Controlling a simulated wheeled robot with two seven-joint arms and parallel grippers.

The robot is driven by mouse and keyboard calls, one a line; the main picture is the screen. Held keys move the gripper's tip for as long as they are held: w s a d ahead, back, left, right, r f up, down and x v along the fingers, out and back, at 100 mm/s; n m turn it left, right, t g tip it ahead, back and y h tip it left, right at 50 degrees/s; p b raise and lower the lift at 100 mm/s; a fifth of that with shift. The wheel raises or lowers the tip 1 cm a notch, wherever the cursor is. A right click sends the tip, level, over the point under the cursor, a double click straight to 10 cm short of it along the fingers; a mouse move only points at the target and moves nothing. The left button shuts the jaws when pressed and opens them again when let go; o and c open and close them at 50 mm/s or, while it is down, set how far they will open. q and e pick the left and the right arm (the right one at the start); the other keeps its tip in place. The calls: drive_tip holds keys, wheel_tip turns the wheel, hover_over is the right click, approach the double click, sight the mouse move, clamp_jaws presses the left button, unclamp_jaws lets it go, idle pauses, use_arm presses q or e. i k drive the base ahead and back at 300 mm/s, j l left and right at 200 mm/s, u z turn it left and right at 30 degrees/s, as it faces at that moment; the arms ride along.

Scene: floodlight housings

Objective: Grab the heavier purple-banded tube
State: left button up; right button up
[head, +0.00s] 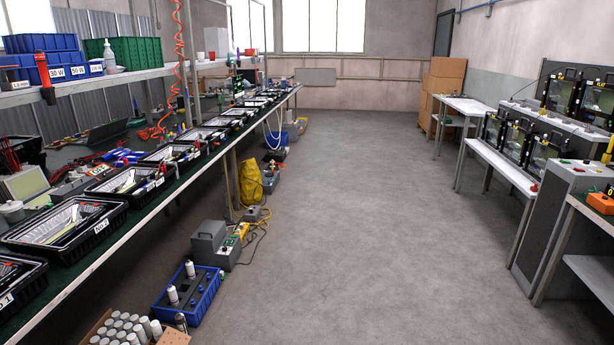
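No purple-banded tube can be made out in the head view. White cylinders with dark lower parts stand in a blue crate (206,303) on the floor at the lower left, one at its left side (173,295) and one at its back (190,269). Any band colour on them is too small to tell. Several pale, round-topped cylinders (120,324) stand packed in a cardboard box at the bottom edge, partly cut off. Neither of my grippers is in view.
A long bench with black trays (70,222) runs along the left. A grey case (213,242) and yellow bag (250,182) sit on the floor beside it. Test stations (520,140) line the right, cardboard boxes (445,85) the back. The middle floor (350,220) is clear.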

sight(171, 290)
drive_tip(key=i, duration=0.75)
drive_tip(key=i+u, duration=0.15)
drive_tip(key=i, duration=0.6)
drive_tip(key=i+l, duration=0.15)
drive_tip(key=i, duration=0.65)
